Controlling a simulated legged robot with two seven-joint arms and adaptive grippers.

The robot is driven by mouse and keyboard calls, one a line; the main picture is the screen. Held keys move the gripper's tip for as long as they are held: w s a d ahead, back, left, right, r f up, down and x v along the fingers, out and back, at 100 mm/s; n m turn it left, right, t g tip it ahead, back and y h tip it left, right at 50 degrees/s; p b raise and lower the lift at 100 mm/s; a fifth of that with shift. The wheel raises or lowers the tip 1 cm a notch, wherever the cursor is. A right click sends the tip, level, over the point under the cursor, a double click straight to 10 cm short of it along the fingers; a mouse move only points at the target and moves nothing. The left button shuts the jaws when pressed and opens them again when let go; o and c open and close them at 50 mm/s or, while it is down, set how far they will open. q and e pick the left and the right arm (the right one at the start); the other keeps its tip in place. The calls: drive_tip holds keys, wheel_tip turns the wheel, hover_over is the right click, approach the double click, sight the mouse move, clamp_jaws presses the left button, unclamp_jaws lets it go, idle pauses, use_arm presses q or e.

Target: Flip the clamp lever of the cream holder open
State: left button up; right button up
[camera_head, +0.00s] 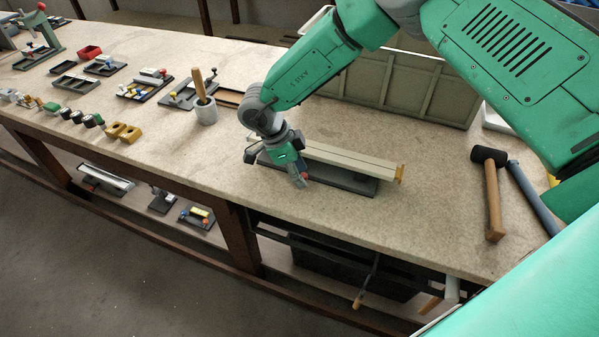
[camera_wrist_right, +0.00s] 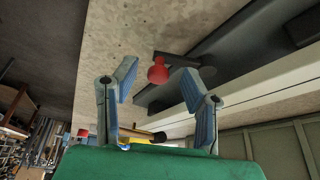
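The cream holder shows as a long cream profile (camera_head: 350,159) on a dark grey base (camera_head: 345,180), with a yellow-brown end piece at its right end. The clamp lever is a dark arm with a red knob (camera_wrist_right: 158,71); in the head view the red knob (camera_head: 304,176) shows beside a fingertip. My right gripper (camera_head: 276,170) is over the left end of the holder and partly hides it. In the wrist view the right gripper (camera_wrist_right: 157,78) is open, its two blue-grey fingers apart with the knob seen between the tips. Contact cannot be told. My left gripper is not in view.
A grey cup with a wooden handle in it (camera_head: 205,108) stands left of the arm. A mallet (camera_head: 491,190) and a blue-grey bar lie at the right. A grey-green crate (camera_head: 400,85) stands behind. The bench front is clear near the holder.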

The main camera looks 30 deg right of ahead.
drive_tip(key=v, duration=1.1)
drive_tip(key=shift+w+a+r, duration=0.15)
drive_tip(key=shift+a+r, duration=0.05)
drive_tip(key=shift+r, duration=0.1)
drive_tip(key=shift+f, duration=0.1)
